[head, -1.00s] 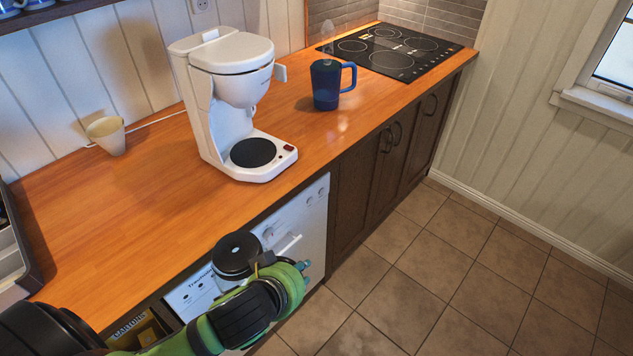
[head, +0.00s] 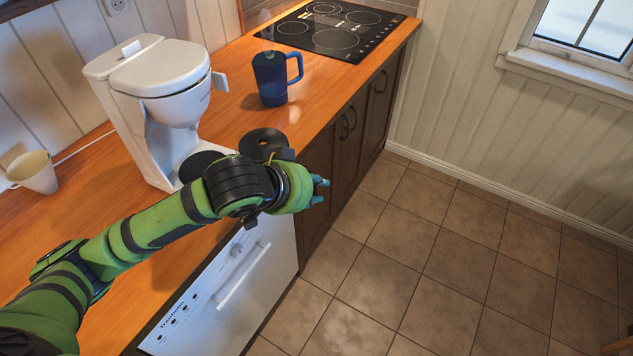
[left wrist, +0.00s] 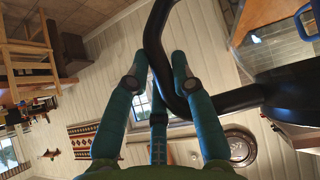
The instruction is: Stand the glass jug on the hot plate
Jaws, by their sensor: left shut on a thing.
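The glass jug shows in the head view as a round black lid (head: 263,141); its body is hidden behind my left arm. My left gripper (head: 318,188) is shut on the jug's black handle (left wrist: 158,32), which passes between the fingers in the left wrist view. The dark jug lid or body (left wrist: 285,88) is at the right there. The hot plate (head: 201,163) is a black disc on the base of the white coffee maker (head: 160,85), partly covered by my arm. The jug is to the right of the hot plate in the picture, apart from the disc. My right gripper is not in view.
A blue mug (head: 270,80) stands on the wooden counter (head: 225,110) behind the jug. A black cooktop (head: 335,28) is further back. A pale cup (head: 34,173) is at the left. The white dishwasher (head: 235,285) is below the counter edge. The floor at right is clear.

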